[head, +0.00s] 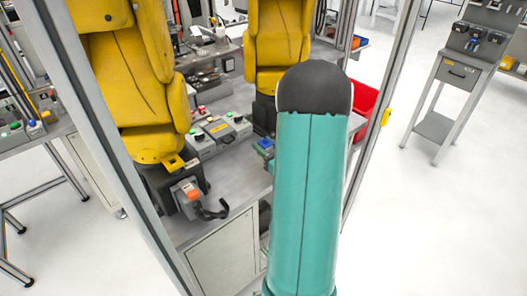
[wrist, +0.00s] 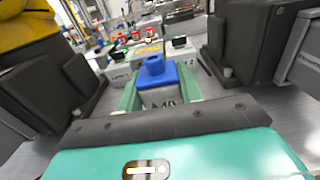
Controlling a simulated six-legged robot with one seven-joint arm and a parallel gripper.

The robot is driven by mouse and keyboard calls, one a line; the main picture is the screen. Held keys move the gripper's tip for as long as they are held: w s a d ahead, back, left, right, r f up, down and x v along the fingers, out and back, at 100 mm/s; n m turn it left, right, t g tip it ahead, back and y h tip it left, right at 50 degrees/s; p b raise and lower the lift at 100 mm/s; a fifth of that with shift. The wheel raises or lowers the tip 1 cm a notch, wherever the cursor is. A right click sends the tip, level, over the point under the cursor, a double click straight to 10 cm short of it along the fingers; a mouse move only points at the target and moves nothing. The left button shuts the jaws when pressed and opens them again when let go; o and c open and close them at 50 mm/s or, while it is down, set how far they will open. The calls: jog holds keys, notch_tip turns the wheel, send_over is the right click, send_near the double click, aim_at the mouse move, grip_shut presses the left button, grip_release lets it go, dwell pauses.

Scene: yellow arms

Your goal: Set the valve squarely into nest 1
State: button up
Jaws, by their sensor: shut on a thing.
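The valve (wrist: 157,76) has a blue top and a pale grey body with dark markings. In the wrist view it sits between the two green fingers of my gripper (wrist: 158,93), which is shut on it. In the head view a small blue part (head: 264,147) shows beside my teal arm, probably the valve's top; my arm hides the gripper. The valve's underside is hidden. I cannot make out a nest marked 1 in either view, nor whether the valve touches anything below.
Yellow robot arms (head: 130,80) on dark bases flank the work area. Metal frame posts (head: 110,150) stand in front. A red bin (head: 364,100) is at right.

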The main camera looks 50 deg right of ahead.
aim_at(268, 143)
jog(key=s+r, duration=0.1)
jog(key=a+r, duration=0.1)
jog(key=s+r, duration=0.1)
jog(key=shift+s+a+r, duration=0.2)
jog(key=shift+s+r, duration=0.1)
jog(key=shift+r, duration=0.1)
jog(key=s+a+r, duration=0.3)
jog(key=s+a, duration=0.1)
jog(key=s, duration=0.3)
jog(key=shift+s+a+r, duration=0.15)
jog(key=shift+s+r, duration=0.25)
